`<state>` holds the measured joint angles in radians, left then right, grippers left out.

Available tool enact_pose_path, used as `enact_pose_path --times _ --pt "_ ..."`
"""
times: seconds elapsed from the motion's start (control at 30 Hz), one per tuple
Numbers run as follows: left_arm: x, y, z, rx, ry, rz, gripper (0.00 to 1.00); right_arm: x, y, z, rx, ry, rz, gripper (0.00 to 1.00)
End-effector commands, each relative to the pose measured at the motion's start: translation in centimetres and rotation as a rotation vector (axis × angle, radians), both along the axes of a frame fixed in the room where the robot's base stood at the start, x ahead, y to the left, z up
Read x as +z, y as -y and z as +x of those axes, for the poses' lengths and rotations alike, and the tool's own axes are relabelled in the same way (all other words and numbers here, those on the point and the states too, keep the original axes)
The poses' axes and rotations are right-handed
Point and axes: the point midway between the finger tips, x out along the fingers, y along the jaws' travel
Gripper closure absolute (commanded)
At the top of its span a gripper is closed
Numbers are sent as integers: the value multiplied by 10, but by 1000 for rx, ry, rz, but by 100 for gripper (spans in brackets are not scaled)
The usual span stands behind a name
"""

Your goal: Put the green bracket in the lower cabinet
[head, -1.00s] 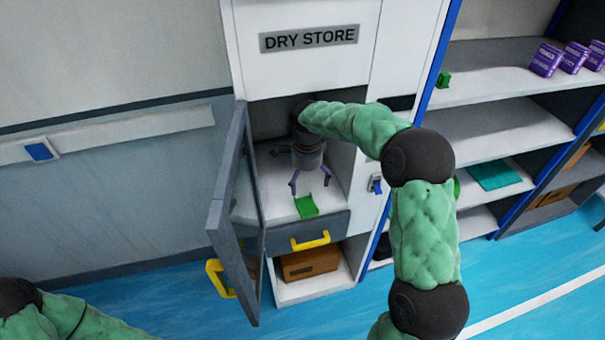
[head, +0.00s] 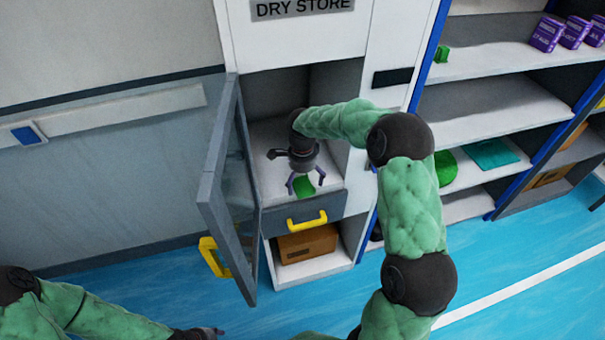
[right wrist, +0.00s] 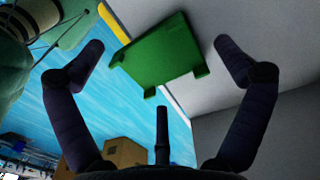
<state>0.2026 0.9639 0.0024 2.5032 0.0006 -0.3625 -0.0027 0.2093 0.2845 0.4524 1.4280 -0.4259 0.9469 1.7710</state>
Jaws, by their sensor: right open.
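The green bracket (head: 303,186) lies near the front edge of the open cabinet shelf (head: 272,183), above the grey drawer front (head: 304,212). In the right wrist view the bracket (right wrist: 160,56) sits between my spread fingers, a little beyond the tips, with no finger touching it. My right gripper (head: 306,185) is open above and around the bracket, partly covering it in the head view. My left gripper (head: 208,333) is at the bottom edge, small and partly cut off; its fingers do not show clearly.
The glass cabinet door (head: 228,185) stands open at the left, with a yellow handle (head: 213,257). The drawer has a yellow handle (head: 307,220). A cardboard box (head: 308,243) fills much of the compartment below. Side shelves (head: 490,106) at the right hold purple boxes (head: 547,34).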

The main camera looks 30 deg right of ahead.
Motion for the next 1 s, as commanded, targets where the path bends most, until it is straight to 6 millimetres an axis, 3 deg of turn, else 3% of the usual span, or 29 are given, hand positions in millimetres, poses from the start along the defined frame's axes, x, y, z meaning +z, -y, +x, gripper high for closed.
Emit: enact_pose_path --times 0.17,0.47,0.57,0.7,1.0 --pt "-3 0 0 0 0 0 60 -10 0 0 0 1 0 0" --pt "-3 0 0 0 0 0 60 -11 0 0 0 1 0 0" --pt "-3 0 0 0 0 0 60 -11 0 0 0 1 0 23" --pt "-3 0 0 0 0 0 60 -11 0 0 0 1 0 62" --pt "-3 0 0 0 0 0 60 -11 1 0 0 0 0 63"
